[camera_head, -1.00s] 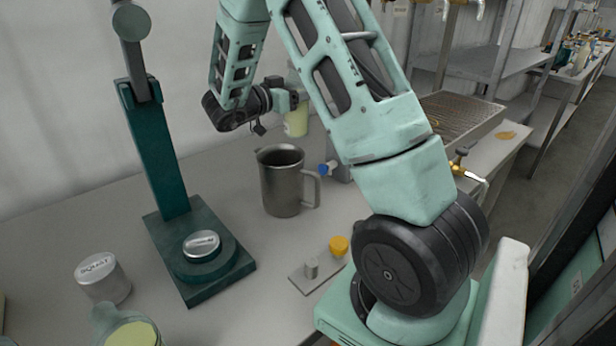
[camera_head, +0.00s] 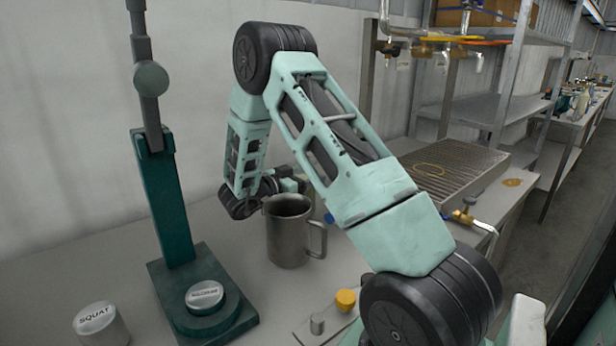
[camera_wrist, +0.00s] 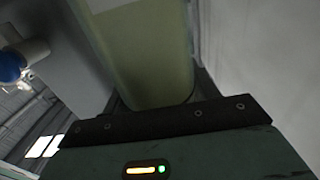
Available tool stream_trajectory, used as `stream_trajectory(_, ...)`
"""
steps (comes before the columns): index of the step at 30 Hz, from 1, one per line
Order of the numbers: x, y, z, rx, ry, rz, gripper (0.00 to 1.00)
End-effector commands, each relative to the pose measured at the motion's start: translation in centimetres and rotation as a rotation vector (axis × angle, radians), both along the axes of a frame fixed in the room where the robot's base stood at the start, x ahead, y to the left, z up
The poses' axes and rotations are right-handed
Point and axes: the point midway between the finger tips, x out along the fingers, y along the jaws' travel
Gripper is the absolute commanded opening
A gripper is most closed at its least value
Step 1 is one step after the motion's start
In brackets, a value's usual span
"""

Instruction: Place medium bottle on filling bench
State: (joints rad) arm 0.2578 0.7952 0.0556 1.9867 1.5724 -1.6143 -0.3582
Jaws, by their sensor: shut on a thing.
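My gripper (camera_head: 292,185) is shut on a bottle with pale yellow-green contents. The bottle (camera_wrist: 150,50) fills the upper middle of the wrist view, close against the dark gripper edge. In the head view the bottle is mostly hidden behind my arm and gripper. My gripper is behind the steel jug, near the back wall. A grey bench (camera_head: 105,262) runs below my arm. I cannot tell whether the bottle touches it.
A steel jug (camera_head: 288,238) stands in front of my gripper. A dark green press (camera_head: 172,215) stands to its left. A silver lid marked SQUAT (camera_head: 97,318) is at the front left. A ribbed metal drip tray (camera_head: 450,172) with taps above is at the right.

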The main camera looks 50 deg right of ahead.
Motion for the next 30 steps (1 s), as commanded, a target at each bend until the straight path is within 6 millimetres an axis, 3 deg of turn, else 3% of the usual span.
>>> stream_trajectory(4,0.0,0.0,-0.3,-0.001,0.0,0.0,0.26)
stream_trajectory(5,0.0,0.0,-0.3,0.0,0.0,0.0,0.67)
stream_trajectory(6,0.0,0.0,-0.3,0.0,0.001,0.0,0.79)
stream_trajectory(7,0.0,0.0,-0.3,0.0,0.001,0.0,0.81)
stream_trajectory(17,0.0,0.1,0.2,0.0,0.0,0.0,0.81)
stream_trajectory(30,1.6,6.4,-0.1,0.0,0.001,0.003,0.81)
